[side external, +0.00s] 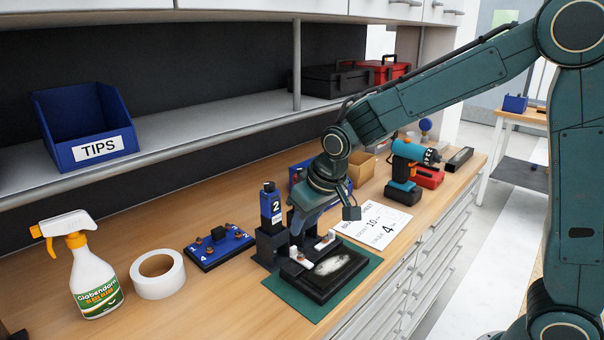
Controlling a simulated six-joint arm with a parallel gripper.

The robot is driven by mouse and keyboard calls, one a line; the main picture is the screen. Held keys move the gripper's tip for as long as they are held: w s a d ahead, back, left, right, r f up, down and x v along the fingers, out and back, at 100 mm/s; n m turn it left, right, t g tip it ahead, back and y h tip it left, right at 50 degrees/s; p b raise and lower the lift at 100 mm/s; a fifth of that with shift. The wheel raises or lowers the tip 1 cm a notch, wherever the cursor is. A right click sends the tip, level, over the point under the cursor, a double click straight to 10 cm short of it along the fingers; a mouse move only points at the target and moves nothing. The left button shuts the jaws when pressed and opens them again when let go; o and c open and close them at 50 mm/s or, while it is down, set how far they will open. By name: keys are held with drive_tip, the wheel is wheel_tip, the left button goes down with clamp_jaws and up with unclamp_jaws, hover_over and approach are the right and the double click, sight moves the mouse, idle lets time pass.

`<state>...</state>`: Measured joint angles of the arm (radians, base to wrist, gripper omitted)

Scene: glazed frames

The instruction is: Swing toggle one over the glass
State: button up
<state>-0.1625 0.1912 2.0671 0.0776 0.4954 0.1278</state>
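A black frame (340,284) lies on a green mat (284,297) at the front of the bench. Its glass (333,264) has a pale cloudy patch. Small white toggles stand at the frame's back edge: one toggle (326,242) at the right and another (302,262) nearer the left. I cannot read which is toggle one. My gripper (298,234) points down at the frame's back left, close to the toggles. I cannot tell whether it touches one, and its finger gap is hidden.
A black holder with a blue block marked 2 (271,206) stands just left of my gripper. A blue numbered tray (218,246), tape roll (158,274) and spray bottle (90,275) are farther left.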

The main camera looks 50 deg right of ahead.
drive_tip(key=v, duration=0.5)
drive_tip(key=shift+r, duration=0.2)
drive_tip(key=shift+s, duration=0.1)
drive_tip(key=s+d+r, duration=0.2)
drive_tip(key=s, duration=0.9)
drive_tip(key=s+d+r+t, duration=0.1)
drive_tip(key=s+d+r, duration=0.1)
drive_tip(key=s, duration=1)
drive_tip(key=shift+d, duration=0.6)
